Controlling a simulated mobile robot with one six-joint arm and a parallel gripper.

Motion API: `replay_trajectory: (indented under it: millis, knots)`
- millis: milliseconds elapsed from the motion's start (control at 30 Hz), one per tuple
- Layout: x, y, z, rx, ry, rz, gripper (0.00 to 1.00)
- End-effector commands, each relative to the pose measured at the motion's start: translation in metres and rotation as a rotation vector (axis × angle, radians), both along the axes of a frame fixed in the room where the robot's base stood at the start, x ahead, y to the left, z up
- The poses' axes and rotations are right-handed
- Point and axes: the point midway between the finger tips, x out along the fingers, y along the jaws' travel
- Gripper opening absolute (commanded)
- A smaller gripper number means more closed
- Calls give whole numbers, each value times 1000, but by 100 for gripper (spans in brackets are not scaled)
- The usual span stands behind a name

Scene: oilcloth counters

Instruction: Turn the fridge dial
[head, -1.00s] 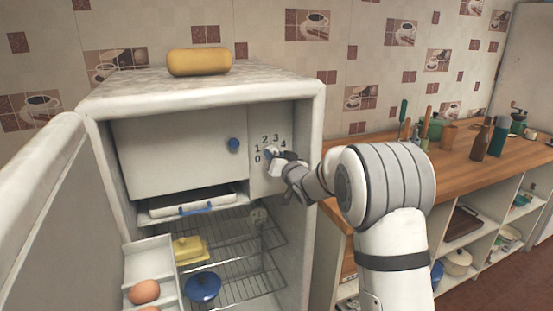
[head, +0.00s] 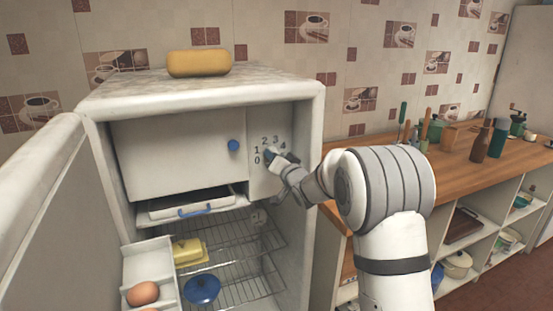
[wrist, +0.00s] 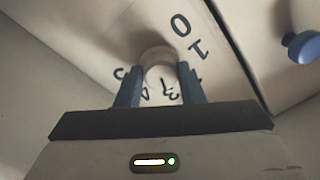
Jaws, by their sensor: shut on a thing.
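The fridge dial (wrist: 157,54) is a pale round knob on the panel inside the open fridge, ringed by dark printed numbers. In the wrist view it sits between the two dark blue fingers of my gripper (wrist: 158,78), which are shut on it. In the head view my gripper (head: 276,157) reaches the panel (head: 262,183) from the right and covers most of the dial. The numbers 0 to 4 show around it. I cannot tell which number the dial points to.
A blue knob (head: 234,145) is on the freezer door (head: 180,150) left of the panel. The fridge door (head: 55,215) stands open at left. Wire shelves below hold a yellow butter dish (head: 189,251) and a blue lidded pot (head: 202,289). A wooden counter (head: 460,165) is at right.

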Motion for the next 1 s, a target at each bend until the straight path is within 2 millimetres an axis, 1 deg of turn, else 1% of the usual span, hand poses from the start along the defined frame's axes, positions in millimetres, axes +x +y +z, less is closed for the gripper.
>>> replay_trajectory:
  millis: [33,67,100,333,567,667,767,1000]
  knots:
    - [1,0,7,5,-13,0,12]
    - [1,0,7,4,-13,0,12]
    - [1,0,7,4,-13,0,36]
    - [1,0,5,2,-9,0,55]
    - [0,0,3,0,-6,1,56]
    - [-5,-2,2,0,-5,1,56]
    - [-18,-9,1,0,-4,-2,56]
    - [-54,-26,0,2,-6,-1,56]
